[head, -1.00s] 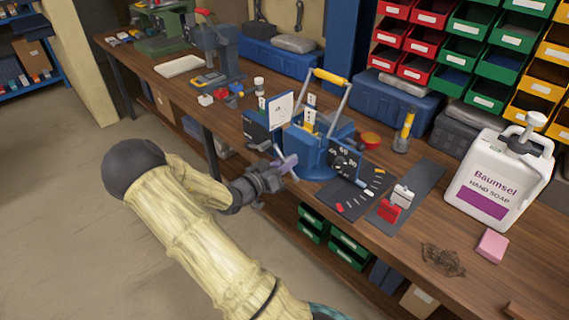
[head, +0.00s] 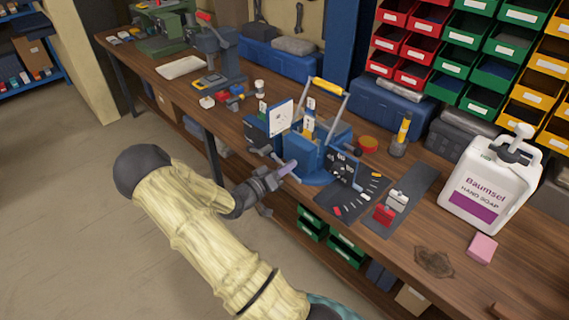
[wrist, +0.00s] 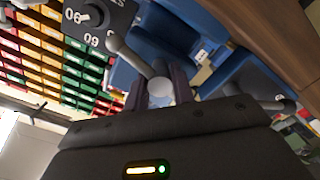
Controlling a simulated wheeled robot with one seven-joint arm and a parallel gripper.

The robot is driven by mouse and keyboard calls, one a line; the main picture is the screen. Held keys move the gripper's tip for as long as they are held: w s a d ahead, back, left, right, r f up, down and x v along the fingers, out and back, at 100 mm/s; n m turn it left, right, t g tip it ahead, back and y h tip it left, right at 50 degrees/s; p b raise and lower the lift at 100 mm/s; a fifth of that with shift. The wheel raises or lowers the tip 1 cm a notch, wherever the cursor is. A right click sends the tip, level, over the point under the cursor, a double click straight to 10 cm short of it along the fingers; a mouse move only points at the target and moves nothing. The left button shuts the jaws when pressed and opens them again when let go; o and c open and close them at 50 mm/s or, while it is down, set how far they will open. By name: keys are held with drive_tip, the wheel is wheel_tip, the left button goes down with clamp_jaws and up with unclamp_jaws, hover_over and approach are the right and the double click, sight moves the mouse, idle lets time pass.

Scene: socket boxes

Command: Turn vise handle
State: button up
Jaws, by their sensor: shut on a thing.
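The blue vise (head: 315,165) stands on a round base near the front edge of the bench; its blue body (wrist: 238,82) fills much of the wrist view. The vise handle (wrist: 136,57) is a grey bar with rounded ends, slanting down to the right. My gripper (head: 290,167) is at the vise's front left side, its fingers pointing at the vise. In the wrist view my gripper (wrist: 160,92) is shut on the handle's lower end, which shows as a pale round knob between the fingers. My gripper hides the handle in the head view.
A dark panel with numbers (head: 343,168) is close to the vise's right. A yellow-grip carrier handle (head: 331,87) rises behind. A dark mat with small parts (head: 352,202), a red-and-grey item (head: 385,213) and a soap jug (head: 490,185) lie to the right.

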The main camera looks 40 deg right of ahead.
drive_tip(key=shift+n+p, duration=0.5)
drive_tip(key=shift+n, duration=0.4)
drive_tip(key=o, duration=1)
drive_tip(key=shift+a, duration=0.15)
drive_tip(key=a, duration=0.5)
drive_tip(key=s+a+b, duration=0.1)
drive_tip(key=a, duration=1.1)
drive_tip(key=shift+s+b, duration=0.15)
drive_tip(key=shift+b, duration=0.2)
